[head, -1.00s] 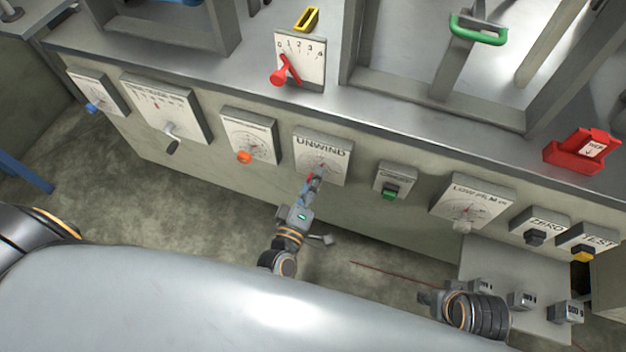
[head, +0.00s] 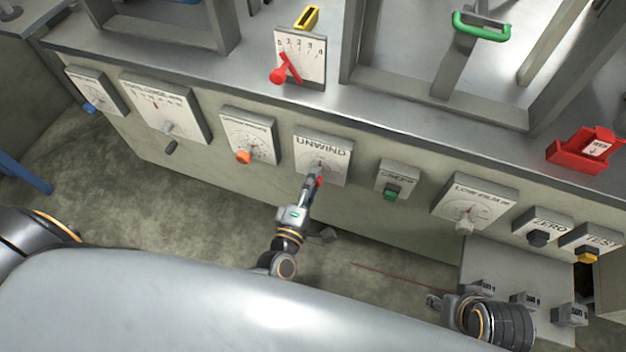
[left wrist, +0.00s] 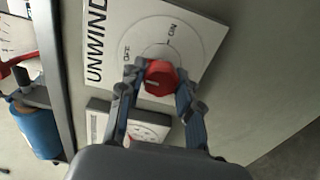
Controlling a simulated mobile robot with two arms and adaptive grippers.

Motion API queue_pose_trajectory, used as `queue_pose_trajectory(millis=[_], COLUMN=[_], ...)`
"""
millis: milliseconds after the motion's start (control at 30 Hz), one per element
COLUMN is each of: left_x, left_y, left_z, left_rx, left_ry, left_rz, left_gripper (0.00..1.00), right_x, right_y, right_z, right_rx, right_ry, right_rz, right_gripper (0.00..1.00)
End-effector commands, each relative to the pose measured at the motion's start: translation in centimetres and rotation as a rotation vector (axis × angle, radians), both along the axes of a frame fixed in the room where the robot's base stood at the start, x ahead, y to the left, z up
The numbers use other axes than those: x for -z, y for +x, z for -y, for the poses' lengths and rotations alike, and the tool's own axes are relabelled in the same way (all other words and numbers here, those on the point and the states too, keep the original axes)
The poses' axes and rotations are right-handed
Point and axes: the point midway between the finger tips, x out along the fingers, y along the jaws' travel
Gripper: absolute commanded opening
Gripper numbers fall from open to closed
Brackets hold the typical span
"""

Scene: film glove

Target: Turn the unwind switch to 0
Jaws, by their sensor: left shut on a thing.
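The unwind switch is a red knob (left wrist: 163,77) on a white plate lettered UNWIND (head: 335,150). In the left wrist view the plate (left wrist: 205,45) shows the marks OFF and ON around the dial; I see no 0. The knob has a short pale line on its face, but which mark it points to is unclear. My left gripper (left wrist: 158,85) is shut on the red knob, one finger on each side. In the head view the left gripper (head: 314,182) partly covers the knob. My right gripper (head: 433,302) is low at the right, away from the panel; its fingers are too small to judge.
Left of the unwind plate is a dial plate with an orange knob (head: 244,157). Right of it are a green switch (head: 391,194) and a low-film dial (head: 470,205). A counter edge with a red lever (head: 289,68) runs above. The floor below is open.

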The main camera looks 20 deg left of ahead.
Motion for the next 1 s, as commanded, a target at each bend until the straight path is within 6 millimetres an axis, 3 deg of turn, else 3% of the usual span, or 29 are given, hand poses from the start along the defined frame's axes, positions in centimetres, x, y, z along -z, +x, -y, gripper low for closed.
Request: queue_pose_trajectory(millis=[200,233,333,733,1000], left_x=[0.0,0.0,0.0,0.1,0.1], left_y=[0.0,0.0,0.0,-0.6,-5.7], left_z=[-0.1,-0.1,-0.1,0.0,-0.2], left_rx=[-0.002,-0.002,-0.002,0.000,0.001], left_ry=[-0.002,-0.002,-0.001,0.001,0.001], left_rz=[0.000,0.000,0.000,-0.002,-0.005], left_gripper=[0.03,0.38,0.58,0.58,0.58], right_x=[0.1,0.1,0.2,0.3,0.2], right_y=[0.0,0.0,0.0,0.0,0.0], right_z=[0.0,0.0,-0.1,-0.3,-0.2], right_rx=[0.001,0.001,0.002,0.005,0.004], right_ry=[0.000,0.001,0.002,0.008,0.006], right_rz=[-0.002,-0.002,-0.002,-0.005,-0.003], right_gripper=[0.40,0.40,0.40,0.40,0.40])
